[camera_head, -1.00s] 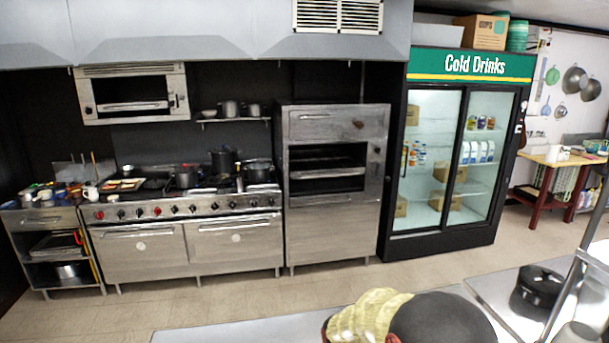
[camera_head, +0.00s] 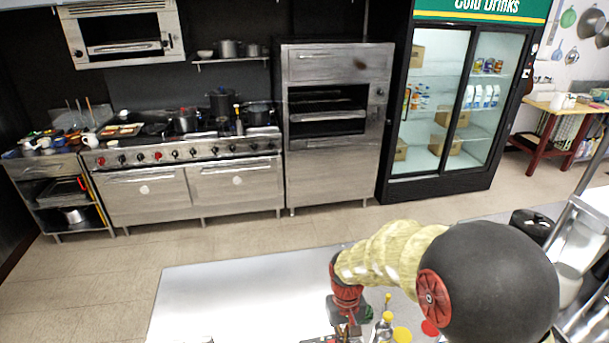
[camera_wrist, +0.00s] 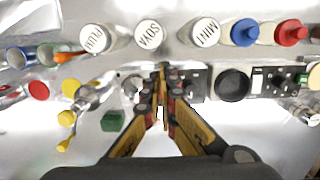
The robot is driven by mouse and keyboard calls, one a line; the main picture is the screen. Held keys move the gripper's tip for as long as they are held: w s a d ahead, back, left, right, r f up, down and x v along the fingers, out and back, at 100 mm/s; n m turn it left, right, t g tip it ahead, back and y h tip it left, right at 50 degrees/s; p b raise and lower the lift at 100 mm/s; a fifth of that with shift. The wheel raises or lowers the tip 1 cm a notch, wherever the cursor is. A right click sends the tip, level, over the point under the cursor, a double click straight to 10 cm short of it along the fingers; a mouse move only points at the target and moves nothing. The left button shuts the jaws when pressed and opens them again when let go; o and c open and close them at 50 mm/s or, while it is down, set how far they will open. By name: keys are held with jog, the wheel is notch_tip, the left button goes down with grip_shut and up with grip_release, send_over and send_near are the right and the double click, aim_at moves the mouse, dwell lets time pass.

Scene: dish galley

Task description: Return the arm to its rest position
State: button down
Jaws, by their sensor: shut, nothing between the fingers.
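My arm reaches in from the lower right of the head view, with a black joint (camera_head: 490,285) and a pale yellow sleeve (camera_head: 390,252). Its gripper (camera_head: 345,330) points down over the steel counter (camera_head: 230,290) near the bottom edge. In the wrist view my gripper (camera_wrist: 162,72) is shut and its fingertips meet with nothing between them. The fingers hang above a row of small items. The fingertips overlap a dark strip with knobs (camera_wrist: 195,85); I cannot tell whether they touch it.
White-capped containers marked PLUM (camera_wrist: 94,38), SOYA (camera_wrist: 148,34) and MINT (camera_wrist: 206,32) stand ahead of the fingers. A blue cap (camera_wrist: 245,32), a red cap (camera_wrist: 291,32) and a green block (camera_wrist: 113,121) are close by. A metal rack (camera_head: 580,235) stands right.

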jog(key=s+d+r+m+t+b, duration=0.1)
jog(key=s+d+r+t+b, duration=0.2)
jog(key=s+r, duration=0.4)
jog(key=s+d+r+m+t+b, duration=0.1)
jog(key=s+d+r+t+b, duration=0.3)
jog(key=s+r+b, duration=0.4)
jog(key=shift+s+d+r, duration=0.2)
jog(key=shift+s+d, duration=0.5)
jog(key=shift+d, duration=0.2)
jog(key=c, duration=2.6)
grip_release()
